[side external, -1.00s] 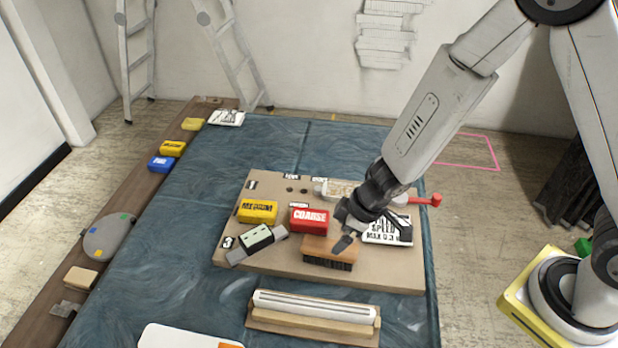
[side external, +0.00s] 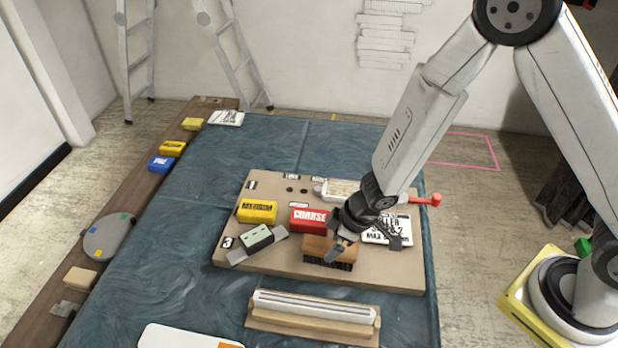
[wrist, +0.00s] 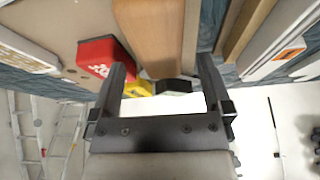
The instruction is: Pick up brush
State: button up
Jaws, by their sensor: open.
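The brush (side external: 318,245) has a wooden back and dark bristles. It lies on the tan board (side external: 385,279), near its front edge, bristles facing the front. My gripper (side external: 341,243) is low at the brush, and its near finger covers part of it. In the wrist view the brush's wooden back (wrist: 150,35) shows ahead of my open gripper (wrist: 162,62), in the gap between its two fingers. I cannot tell whether a finger touches the brush.
A red block marked COARSE (side external: 309,219) sits close to the gripper's left, with a yellow block (side external: 257,212) beyond it. A white sign (side external: 382,232) lies to the right. A wooden holder (side external: 313,316) stands in front of the board.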

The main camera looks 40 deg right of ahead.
aim_at(330, 245)
jog(key=shift+x, duration=1.45)
jog(key=shift+f, duration=0.2)
jog(key=c, duration=1.3)
jog(key=shift+r, duration=0.15)
jog(key=shift+r, duration=4.95)
jog(key=shift+r, duration=0.15)
